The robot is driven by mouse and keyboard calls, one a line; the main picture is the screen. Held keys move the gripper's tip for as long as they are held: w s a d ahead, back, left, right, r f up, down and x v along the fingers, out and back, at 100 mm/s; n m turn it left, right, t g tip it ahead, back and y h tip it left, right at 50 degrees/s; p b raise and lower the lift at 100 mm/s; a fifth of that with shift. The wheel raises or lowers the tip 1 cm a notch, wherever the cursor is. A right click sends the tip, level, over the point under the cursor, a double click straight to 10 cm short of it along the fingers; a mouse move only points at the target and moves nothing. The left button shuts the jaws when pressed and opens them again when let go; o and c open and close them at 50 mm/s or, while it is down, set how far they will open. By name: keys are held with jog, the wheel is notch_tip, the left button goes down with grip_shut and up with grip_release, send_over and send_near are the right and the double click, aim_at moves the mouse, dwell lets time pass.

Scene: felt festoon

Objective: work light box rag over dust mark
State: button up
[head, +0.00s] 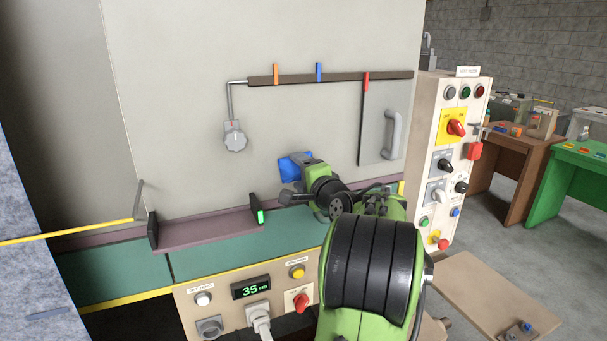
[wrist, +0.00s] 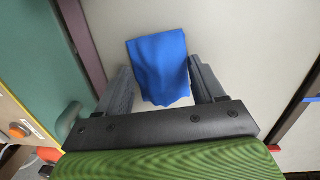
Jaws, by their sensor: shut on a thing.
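The blue rag (head: 289,168) is at the large pale grey upright panel (head: 200,80) in the head view. It also shows in the wrist view (wrist: 160,62) as a folded cloth between the two dark fingers, with its lower edge hanging free. My gripper (head: 303,165) is shut on the rag and faces the panel, with the rag at or very close to the surface; I cannot tell whether it touches. In the wrist view the gripper (wrist: 163,84) spans the rag's width. No dust mark shows in either view; the rag and gripper hide part of the panel.
A dark rail (head: 330,77) with coloured tabs crosses the panel above. A grey door with a handle (head: 392,135) is to the right. A mauve ledge (head: 205,232) with dark end plates is below left. A switch cabinet (head: 450,160) stands right.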

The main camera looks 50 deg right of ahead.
jog(key=s+d+f, duration=0.1)
jog(key=s+d, duration=0.2)
jog(key=d, duration=0.2)
jog(key=shift+d+p, duration=0.25)
jog(key=shift+p, duration=0.2)
jog(key=shift+s+f, duration=0.1)
dwell(0.9)
jog(key=shift+a, duration=0.1)
dwell(2.2)
